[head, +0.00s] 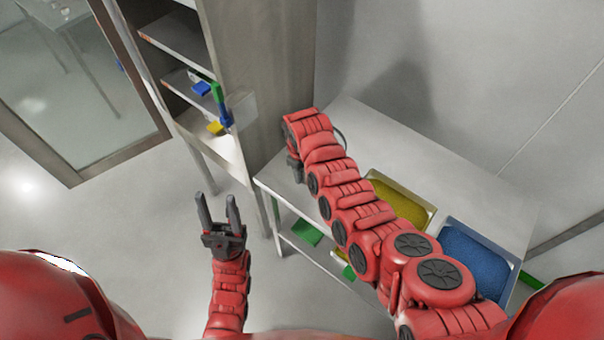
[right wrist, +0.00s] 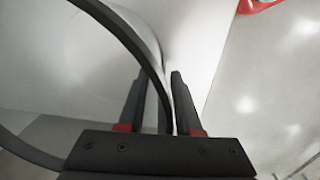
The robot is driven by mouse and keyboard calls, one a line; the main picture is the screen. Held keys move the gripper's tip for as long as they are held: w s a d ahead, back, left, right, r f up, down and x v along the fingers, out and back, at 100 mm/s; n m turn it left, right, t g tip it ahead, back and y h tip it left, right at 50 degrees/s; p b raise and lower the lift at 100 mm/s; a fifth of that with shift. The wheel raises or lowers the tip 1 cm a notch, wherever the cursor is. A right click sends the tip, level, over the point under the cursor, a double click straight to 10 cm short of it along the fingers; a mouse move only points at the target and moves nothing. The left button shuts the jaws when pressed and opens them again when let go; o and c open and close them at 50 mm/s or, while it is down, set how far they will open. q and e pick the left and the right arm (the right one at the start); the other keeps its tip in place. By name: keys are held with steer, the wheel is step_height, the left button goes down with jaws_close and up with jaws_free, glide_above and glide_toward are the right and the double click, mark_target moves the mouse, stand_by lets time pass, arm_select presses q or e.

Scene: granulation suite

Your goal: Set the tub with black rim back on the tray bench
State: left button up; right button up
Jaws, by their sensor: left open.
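The tub with black rim (right wrist: 125,35) fills the left of the right wrist view, its dark rim curving down between the fingers. In the head view only a thin arc of its rim (head: 343,139) shows beside my right arm; the rest is hidden. My right gripper (right wrist: 161,85) has a finger on each side of the rim and looks shut on it. In the head view that gripper is mostly hidden at the left end of the tray bench (head: 395,150). I cannot tell whether the tub touches the bench top. My left gripper (head: 217,200) is open and empty over the floor.
A tray of yellow material (head: 405,203) and a tray of blue material (head: 470,260) sit on the bench's right part, partly behind my right arm. Green items (head: 306,232) lie on the lower shelf. A shelf cabinet (head: 262,80) stands behind the bench's left end.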

step_height(320, 180, up, 9)
steer(key=shift+s+a+f+b, duration=0.1)
steer(key=shift+a+b, duration=0.05)
steer(key=shift+b, duration=0.95)
step_height(320, 180, up, 3)
steer(key=shift+s+f+p, duration=0.1)
steer(key=shift+s+p, duration=0.05)
steer(key=shift+p, duration=0.95)
